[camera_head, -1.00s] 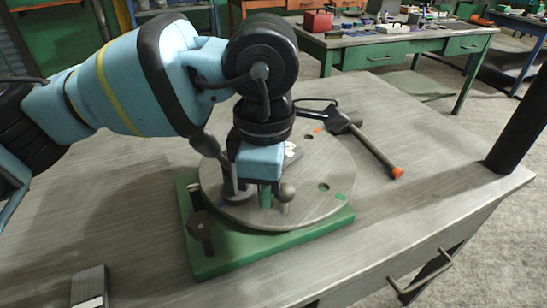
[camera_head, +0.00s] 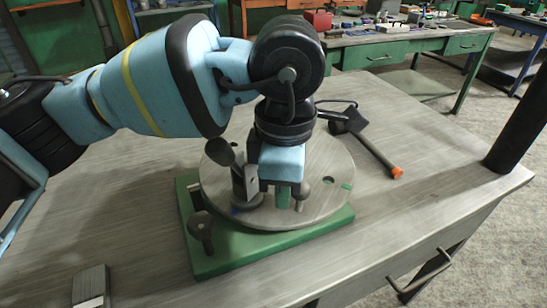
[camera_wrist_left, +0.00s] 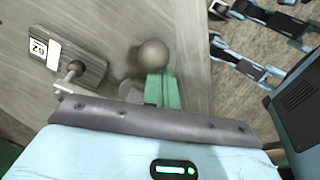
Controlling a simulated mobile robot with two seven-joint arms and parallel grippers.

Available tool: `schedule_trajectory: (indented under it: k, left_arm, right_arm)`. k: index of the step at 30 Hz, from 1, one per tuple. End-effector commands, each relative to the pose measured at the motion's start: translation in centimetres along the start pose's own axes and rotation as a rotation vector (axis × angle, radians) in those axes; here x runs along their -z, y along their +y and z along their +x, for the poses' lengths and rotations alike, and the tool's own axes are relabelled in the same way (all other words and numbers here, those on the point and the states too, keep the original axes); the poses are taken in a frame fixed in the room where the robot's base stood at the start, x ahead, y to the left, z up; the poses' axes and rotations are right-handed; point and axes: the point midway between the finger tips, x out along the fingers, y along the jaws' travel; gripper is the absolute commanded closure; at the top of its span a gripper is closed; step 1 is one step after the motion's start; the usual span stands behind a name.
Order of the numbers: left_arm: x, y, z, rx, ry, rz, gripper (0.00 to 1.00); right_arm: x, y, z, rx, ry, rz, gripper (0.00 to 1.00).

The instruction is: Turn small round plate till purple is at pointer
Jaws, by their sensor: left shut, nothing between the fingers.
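The small round plate (camera_head: 330,168) is a grey metal disc on a green base (camera_head: 200,262). Its rim shows a blue mark (camera_head: 234,212) at front left and a green mark (camera_head: 346,186) at right. I see no purple mark; my arm hides part of the disc. A round-headed peg (camera_head: 302,189) stands on the disc. My left gripper (camera_head: 283,198) is shut and empty, just left of the peg; the wrist view shows its green fingers (camera_wrist_left: 161,92) by the peg's ball head (camera_wrist_left: 152,53). I cannot tell whether they touch. A dark knobbed piece (camera_head: 201,229) on the base may be the pointer.
A dark upright piece (camera_head: 239,175) stands on the disc. An orange-tipped hammer-like tool (camera_head: 372,152) lies behind right. A dark block (camera_head: 91,284) lies at front left. A black post (camera_head: 519,120) stands at right. The table is clear at front right.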

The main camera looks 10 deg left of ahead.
Motion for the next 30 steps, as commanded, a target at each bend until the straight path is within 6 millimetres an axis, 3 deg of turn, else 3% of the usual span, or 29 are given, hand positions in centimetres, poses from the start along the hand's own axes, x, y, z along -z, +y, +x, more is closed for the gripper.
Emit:
schedule_trajectory:
  k: [30]
  left_arm:
    - [-1.9,0.5,0.0,0.001,0.000,0.000,1.00]
  right_arm:
    - [0.1,0.0,-0.2,0.000,-0.001,0.000,1.00]
